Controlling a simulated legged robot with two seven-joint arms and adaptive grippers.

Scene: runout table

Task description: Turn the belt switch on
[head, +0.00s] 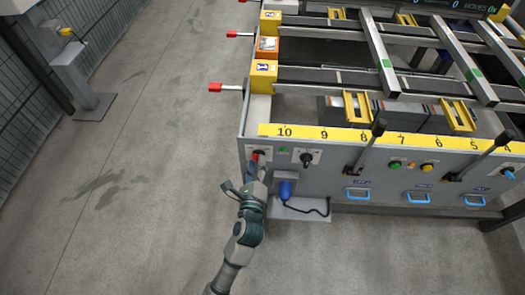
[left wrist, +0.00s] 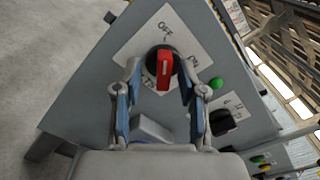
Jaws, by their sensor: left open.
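The belt switch (head: 255,156) is a red rotary handle on a black round base at the left end of the grey control panel. In the left wrist view the red handle (left wrist: 164,70) sits on a white plate marked OFF at its upper end and ON to the right. The handle lies roughly up and down in that picture, one end toward OFF. My left gripper (head: 257,172) is at the panel in front of the switch. In the left wrist view its open fingers (left wrist: 160,90) stand on either side of the handle; contact cannot be told. My right gripper is not in view.
Right of the switch are a green light (left wrist: 216,83) and a black rotary knob (head: 306,157). A blue plug (head: 285,188) with a black cable is below. Black levers (head: 366,146) project from the panel farther right.

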